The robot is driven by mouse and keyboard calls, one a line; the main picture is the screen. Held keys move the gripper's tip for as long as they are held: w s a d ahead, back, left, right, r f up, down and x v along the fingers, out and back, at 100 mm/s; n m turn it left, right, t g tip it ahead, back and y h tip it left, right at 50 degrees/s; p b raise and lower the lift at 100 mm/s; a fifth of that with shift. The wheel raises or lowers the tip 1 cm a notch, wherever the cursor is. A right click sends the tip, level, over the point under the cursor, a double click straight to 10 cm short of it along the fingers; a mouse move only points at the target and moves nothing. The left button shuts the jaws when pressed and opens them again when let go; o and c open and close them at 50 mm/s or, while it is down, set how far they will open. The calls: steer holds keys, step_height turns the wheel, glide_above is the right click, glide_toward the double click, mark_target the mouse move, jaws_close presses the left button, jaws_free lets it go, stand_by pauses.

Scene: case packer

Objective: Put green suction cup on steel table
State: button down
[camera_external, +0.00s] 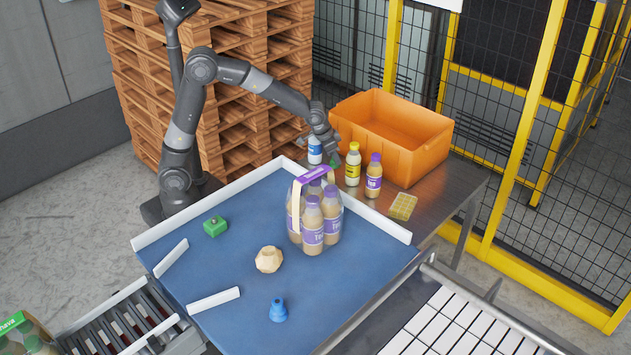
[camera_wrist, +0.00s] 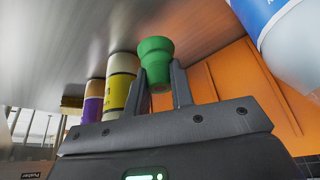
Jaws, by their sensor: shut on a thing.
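The green suction cup (camera_wrist: 156,62) is between the two fingers of my gripper (camera_wrist: 160,88) in the wrist view, and the fingers are shut on it. In the external view my gripper (camera_external: 329,156) is over the steel table (camera_external: 448,185), between the blue-labelled bottle and the yellow bottle. Only a small bit of the green cup (camera_external: 334,163) shows there, below the gripper. The steel table surface (camera_wrist: 60,40) also shows in the wrist view. I cannot tell whether the cup touches the table.
An orange crate (camera_external: 390,135) stands close behind the gripper. A blue-labelled bottle (camera_external: 314,150), a yellow bottle (camera_external: 353,165), a purple-capped bottle (camera_external: 374,176) and a yellow tray (camera_external: 403,207) are on the table. A bottle pack (camera_external: 313,222) stands on the blue conveyor (camera_external: 230,262).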

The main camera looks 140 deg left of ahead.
mark_target(335, 162)
steer(key=shift+f, duration=1.9)
steer(key=c, duration=1.3)
jaws_free()
steer(key=shift+f, duration=0.15)
steer(key=shift+o, duration=0.2)
steer(key=v, duration=1.2)
steer(key=shift+r, duration=0.25)
steer(key=shift+w, duration=0.1)
